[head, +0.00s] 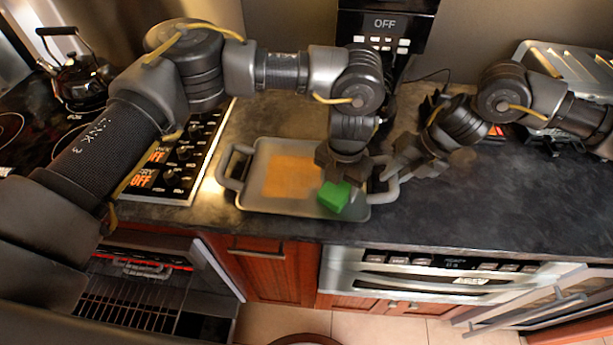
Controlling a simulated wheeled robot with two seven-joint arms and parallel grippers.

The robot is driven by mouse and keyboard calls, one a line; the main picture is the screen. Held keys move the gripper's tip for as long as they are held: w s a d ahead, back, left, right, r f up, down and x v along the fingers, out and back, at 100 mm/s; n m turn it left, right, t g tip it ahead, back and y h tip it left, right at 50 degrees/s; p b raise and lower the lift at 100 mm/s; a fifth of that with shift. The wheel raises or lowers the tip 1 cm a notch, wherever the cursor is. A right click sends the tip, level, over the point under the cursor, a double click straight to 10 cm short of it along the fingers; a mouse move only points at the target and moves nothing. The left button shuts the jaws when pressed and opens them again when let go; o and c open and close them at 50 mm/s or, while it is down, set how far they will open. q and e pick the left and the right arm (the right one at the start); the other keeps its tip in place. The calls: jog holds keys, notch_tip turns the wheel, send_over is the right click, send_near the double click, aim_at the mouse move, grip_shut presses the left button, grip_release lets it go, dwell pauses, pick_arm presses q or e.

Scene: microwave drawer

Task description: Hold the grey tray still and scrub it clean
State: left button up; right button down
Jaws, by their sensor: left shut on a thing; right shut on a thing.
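The grey tray (246,199) lies flat on the dark counter, with a loop handle at each end. An orange-brown patch (287,176) covers the left and middle part of its floor. My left gripper (340,176) points down over the right part of the tray, shut on a green sponge (334,197). The sponge is at the tray floor, right of the patch; whether it presses on the floor is hard to tell. My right gripper (389,176) is shut on the tray's right handle (388,190). Its fingertips are partly blurred and dark.
A stove control panel (183,152) with knobs lies left of the tray, and a kettle (78,75) stands at the far left. A black appliance (388,25) stands behind. A silver toaster (570,75) is at the back right. The counter (480,205) right of the tray is clear.

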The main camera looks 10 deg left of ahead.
aim_at(303, 190)
pick_arm(q)
jog(key=shift+f, duration=0.1)
jog(key=shift+a, duration=1.3)
jog(key=shift+a+f, duration=0.1)
jog(key=shift+a, duration=1.25)
jog(key=shift+a, duration=1.4)
jog(key=shift+a+r, duration=0.25)
jog(key=shift+a, duration=0.95)
